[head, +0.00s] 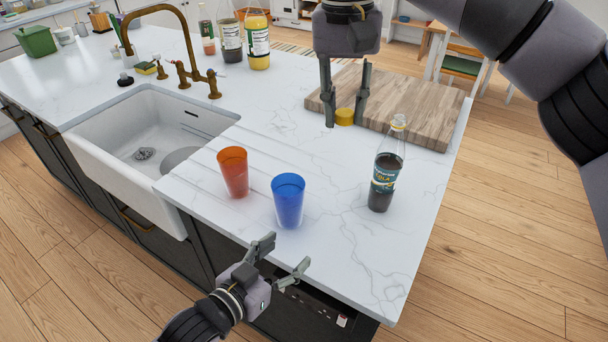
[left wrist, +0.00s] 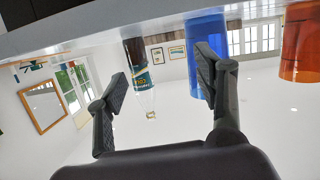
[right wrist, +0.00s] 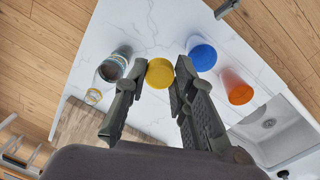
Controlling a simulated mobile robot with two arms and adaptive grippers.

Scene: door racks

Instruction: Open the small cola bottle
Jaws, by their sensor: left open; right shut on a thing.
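The small cola bottle (head: 385,178), clear with dark drink and a dark label, stands upright on the white counter near its right edge. Its neck top (head: 398,121) shows no yellow cap. It also shows in the left wrist view (left wrist: 137,62) and the right wrist view (right wrist: 112,68). My right gripper (head: 345,105) is shut on a round yellow cap (head: 344,117), held apart from the bottle, to the left of its neck. The cap shows between the fingertips in the right wrist view (right wrist: 160,72). My left gripper (head: 283,257) is open and empty by the counter's front edge.
A blue cup (head: 288,201) and an orange cup (head: 233,172) stand left of the bottle. A wooden board (head: 420,107) lies behind it. A white sink (head: 110,140) with a brass tap is at the left. Several bottles (head: 257,38) stand at the back.

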